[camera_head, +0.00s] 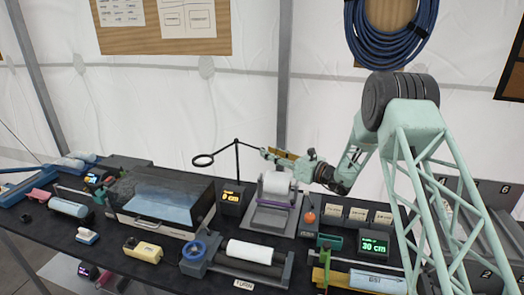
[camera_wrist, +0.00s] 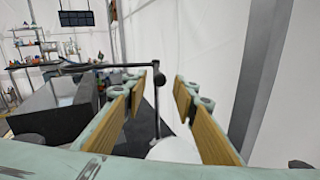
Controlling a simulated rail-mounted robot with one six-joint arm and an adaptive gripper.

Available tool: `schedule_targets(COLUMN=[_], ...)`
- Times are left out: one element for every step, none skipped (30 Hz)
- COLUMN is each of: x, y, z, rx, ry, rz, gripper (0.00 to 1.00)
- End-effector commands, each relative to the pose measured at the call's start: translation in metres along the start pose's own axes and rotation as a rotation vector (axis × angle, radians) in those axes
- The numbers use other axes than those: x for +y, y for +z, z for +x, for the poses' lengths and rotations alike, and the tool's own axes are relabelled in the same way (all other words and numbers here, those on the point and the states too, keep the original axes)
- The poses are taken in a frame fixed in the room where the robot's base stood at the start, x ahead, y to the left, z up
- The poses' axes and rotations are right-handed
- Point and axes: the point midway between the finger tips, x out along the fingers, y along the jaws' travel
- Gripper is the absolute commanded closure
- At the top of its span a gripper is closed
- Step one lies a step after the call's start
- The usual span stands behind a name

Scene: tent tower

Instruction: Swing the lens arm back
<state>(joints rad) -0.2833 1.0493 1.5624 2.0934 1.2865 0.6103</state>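The lens arm is a thin black rod (camera_head: 222,148) with a ring lens (camera_head: 203,160) at its left end, atop a thin black post (camera_head: 237,165). My gripper (camera_head: 266,153) is just right of the post in the head view, pointing left. In the wrist view, my gripper (camera_wrist: 157,95) is open, with its wood-coloured pads apart. The post (camera_wrist: 157,105) shows in the gap between the fingers, and the rod (camera_wrist: 105,66) runs left from its top. I see no contact; the distance to the post is hard to tell.
Below my gripper stands a white roll (camera_head: 277,186) on a grey stand. Left of it are a small display (camera_head: 231,196) and a glass-topped case (camera_head: 160,200). An orange ball (camera_head: 309,217) and labelled cards (camera_head: 357,214) lie to the right. Air above the bench is free.

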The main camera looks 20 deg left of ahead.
Motion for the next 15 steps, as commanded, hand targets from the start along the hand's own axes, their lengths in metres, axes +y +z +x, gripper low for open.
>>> schedule_targets(x=[0.001, 0.001, 0.001, 0.002, 0.001, 0.001, 0.001, 0.000, 0.000, 0.000, 0.001, 0.001, 0.001, 0.001, 0.001], y=[0.000, 0.000, 0.000, 0.000, -0.001, -0.001, -0.001, -0.001, -0.001, -0.001, -0.001, -0.001, -0.001, 0.000, 0.000], z=[0.008, 0.011, 0.016, 0.019, 0.022, 0.026, 0.029, 0.031, 0.034, 0.036, 0.038, 0.040, 0.041, 0.042, 0.043], rx=[0.001, 0.000, 0.000, 0.000, 0.000, 0.000, 0.000, 0.000, 0.000, 0.001, 0.001, 0.000, 0.000, 0.000, 0.000], ry=[0.002, 0.002, 0.003, 0.003, 0.002, 0.002, 0.001, 0.001, 0.001, 0.001, 0.001, 0.001, 0.001, 0.001, 0.001], rz=[-0.001, -0.001, -0.001, -0.001, 0.000, 0.000, 0.000, 0.000, 0.000, 0.001, 0.001, 0.001, 0.001, 0.000, 0.000], gripper=[0.74, 0.74, 0.74, 0.74, 0.74, 0.74, 0.74, 0.74, 0.74, 0.74, 0.74, 0.74, 0.74, 0.74, 0.74])
